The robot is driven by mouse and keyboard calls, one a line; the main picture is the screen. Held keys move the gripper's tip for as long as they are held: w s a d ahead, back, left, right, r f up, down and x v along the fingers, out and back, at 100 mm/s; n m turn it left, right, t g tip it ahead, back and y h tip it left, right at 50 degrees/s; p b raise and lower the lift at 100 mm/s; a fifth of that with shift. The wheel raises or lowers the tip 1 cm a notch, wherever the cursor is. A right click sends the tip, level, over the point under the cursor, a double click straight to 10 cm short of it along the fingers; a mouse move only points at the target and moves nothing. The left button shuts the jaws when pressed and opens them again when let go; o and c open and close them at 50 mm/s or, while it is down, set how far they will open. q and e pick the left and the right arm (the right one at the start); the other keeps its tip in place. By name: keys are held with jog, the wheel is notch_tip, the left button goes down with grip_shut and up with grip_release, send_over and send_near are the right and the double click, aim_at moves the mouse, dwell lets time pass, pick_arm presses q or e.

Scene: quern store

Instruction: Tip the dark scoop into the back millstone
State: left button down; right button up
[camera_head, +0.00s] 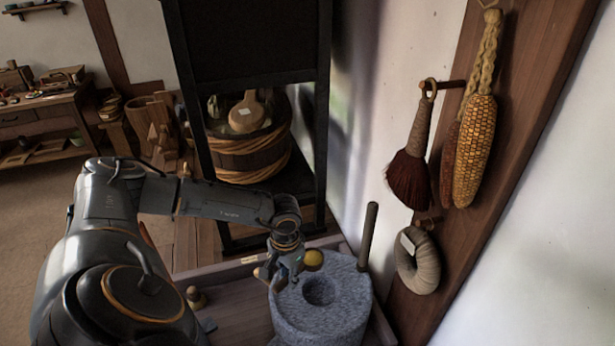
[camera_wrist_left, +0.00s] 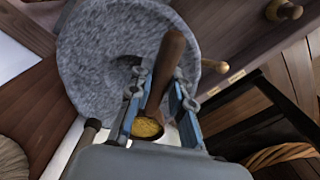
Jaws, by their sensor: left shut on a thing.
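A round grey millstone (camera_head: 345,300) with a hole in its top stands on the wooden bench, and it fills the upper left of the left wrist view (camera_wrist_left: 85,55). My left gripper (camera_head: 287,268) is shut on the dark scoop, just above the millstone's far left part. The scoop's brown handle (camera_wrist_left: 170,62) passes between the fingers in the wrist view. Its bowl holds yellow grain (camera_wrist_left: 147,127), which also shows right of the gripper in the head view (camera_head: 313,258). The bowl looks about level, behind the hole. My right gripper is not in view.
A dark upright rod (camera_head: 369,236) rises at the millstone's back right. A brush (camera_head: 410,175), corn cobs (camera_head: 474,150) and a rope coil (camera_head: 418,262) hang on the right wall. A black frame (camera_head: 322,120) and a wooden tub (camera_head: 250,155) stand behind. A small knob (camera_head: 196,298) is at left.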

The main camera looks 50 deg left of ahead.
pick_arm(q)
jog(key=shift+w+a, duration=0.15)
jog(key=shift+s+f+b, duration=0.2)
jog(key=shift+s+b, duration=0.1)
jog(key=shift+s, duration=0.15)
jog(key=shift+s+f, duration=0.15)
jog(key=shift+f, duration=0.1)
jog(key=shift+w+f+b, duration=0.25)
jog(key=shift+f+b, duration=0.6)
jog(key=shift+f, duration=0.15)
jog(key=shift+f+b, duration=1.45)
jog(key=shift+f, duration=0.55)
jog(key=shift+d+r+y+p, duration=0.25)
jog(key=shift+r+y+p, duration=0.15)
jog(key=shift+y+p, duration=0.15)
jog(key=shift+y, duration=0.45)
jog(key=shift+a, duration=0.15)
jog(key=shift+s+a+f+h+b, duration=0.2)
jog(key=shift+f+h+b, duration=0.15)
jog(key=shift+h, duration=0.45)
jog(key=shift+d+r, duration=0.15)
jog(key=shift+d, duration=0.05)
jog(key=shift+d+r+y+p, duration=0.15)
jog(key=shift+y+p, duration=0.15)
jog(key=shift+y, duration=0.3)
